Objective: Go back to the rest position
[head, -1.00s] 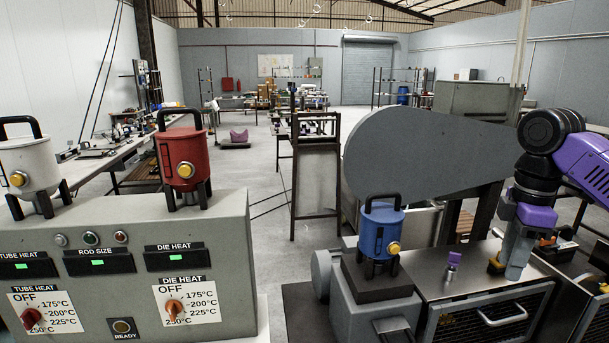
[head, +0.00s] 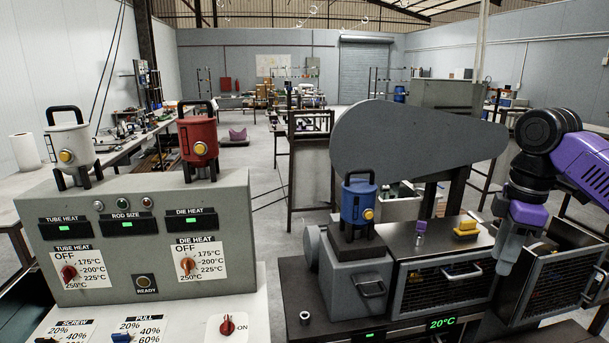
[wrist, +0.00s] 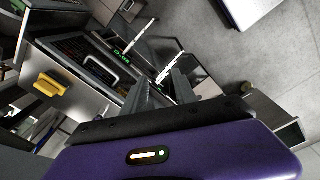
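My gripper (head: 503,268) hangs at the right in the head view, pointing down from my purple arm, in front of the dark box's right end. In the wrist view its two grey fingers (wrist: 162,82) stand apart, with nothing seen between them. A yellow block (head: 466,229) lies on the box top to the left of the gripper, apart from it; it also shows at the left of the wrist view (wrist: 50,84).
A blue canister (head: 357,203) stands on the machine left of the box. A small purple-capped piece (head: 420,230) sits on the box top. The grey control cabinet (head: 130,245) carries a white (head: 68,146) and a red canister (head: 198,140). Floor shows behind.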

